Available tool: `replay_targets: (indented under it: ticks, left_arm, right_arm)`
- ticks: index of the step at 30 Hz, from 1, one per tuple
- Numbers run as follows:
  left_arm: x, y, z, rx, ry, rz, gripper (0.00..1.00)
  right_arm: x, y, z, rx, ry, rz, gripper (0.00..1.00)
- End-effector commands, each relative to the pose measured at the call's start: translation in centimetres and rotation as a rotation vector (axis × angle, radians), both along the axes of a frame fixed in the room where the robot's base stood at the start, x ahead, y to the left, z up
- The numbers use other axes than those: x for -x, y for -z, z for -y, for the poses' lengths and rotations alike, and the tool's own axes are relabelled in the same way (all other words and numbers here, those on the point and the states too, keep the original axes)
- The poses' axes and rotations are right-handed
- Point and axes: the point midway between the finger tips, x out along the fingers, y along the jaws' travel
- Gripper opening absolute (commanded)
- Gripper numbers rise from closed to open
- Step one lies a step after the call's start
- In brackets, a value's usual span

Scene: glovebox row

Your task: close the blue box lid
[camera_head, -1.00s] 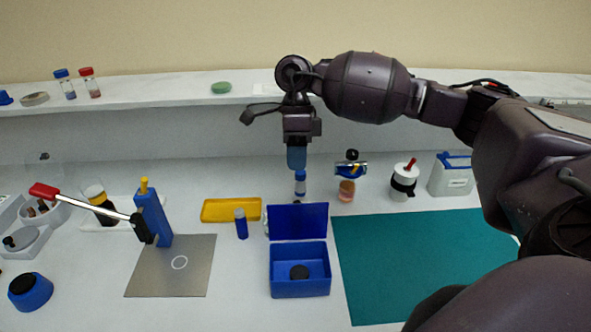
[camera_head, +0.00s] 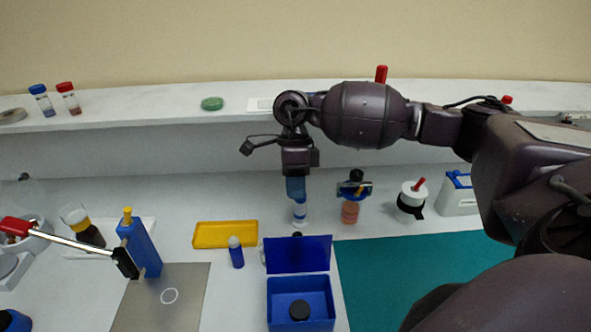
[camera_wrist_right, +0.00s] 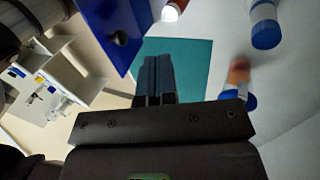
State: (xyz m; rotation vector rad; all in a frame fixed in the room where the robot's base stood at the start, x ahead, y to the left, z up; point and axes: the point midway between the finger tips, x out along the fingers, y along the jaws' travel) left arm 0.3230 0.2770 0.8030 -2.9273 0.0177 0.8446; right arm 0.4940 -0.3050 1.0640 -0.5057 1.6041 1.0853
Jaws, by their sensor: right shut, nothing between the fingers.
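The blue box (camera_head: 301,297) stands on the bench with its lid (camera_head: 298,254) raised upright at its back edge, so the box is open. A round black thing (camera_head: 299,310) lies inside it. My right gripper (camera_head: 296,197) hangs pointing down behind the lid, above the bench. Its fingers are shut with nothing between them. In the right wrist view the shut fingers (camera_wrist_right: 159,80) show over the teal mat, and a blue panel with a dark round knob (camera_wrist_right: 112,30), seemingly the lid, is at upper left, apart from the fingers. My left gripper is not in view.
A yellow tray (camera_head: 225,234) and a blue vial (camera_head: 236,252) are left of the box. A teal mat (camera_head: 420,285) lies to the right. A shelf (camera_head: 180,113) runs behind.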

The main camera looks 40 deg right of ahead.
Motion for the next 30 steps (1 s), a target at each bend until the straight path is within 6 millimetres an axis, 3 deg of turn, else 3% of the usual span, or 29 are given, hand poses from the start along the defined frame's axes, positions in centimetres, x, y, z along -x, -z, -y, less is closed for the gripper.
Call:
replay_targets:
  ticks: [7,16,30]
  left_arm:
    - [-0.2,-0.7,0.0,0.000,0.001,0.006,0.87]
    - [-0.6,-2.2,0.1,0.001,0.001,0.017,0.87]
    - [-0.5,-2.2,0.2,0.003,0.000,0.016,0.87]
  right_arm:
    - [1.5,4.0,-0.9,-0.001,-0.001,-0.003,0.00]
    - [4.4,3.5,-2.7,0.000,-0.001,0.000,0.00]
    - [4.7,3.6,-3.0,0.001,0.000,0.001,0.00]
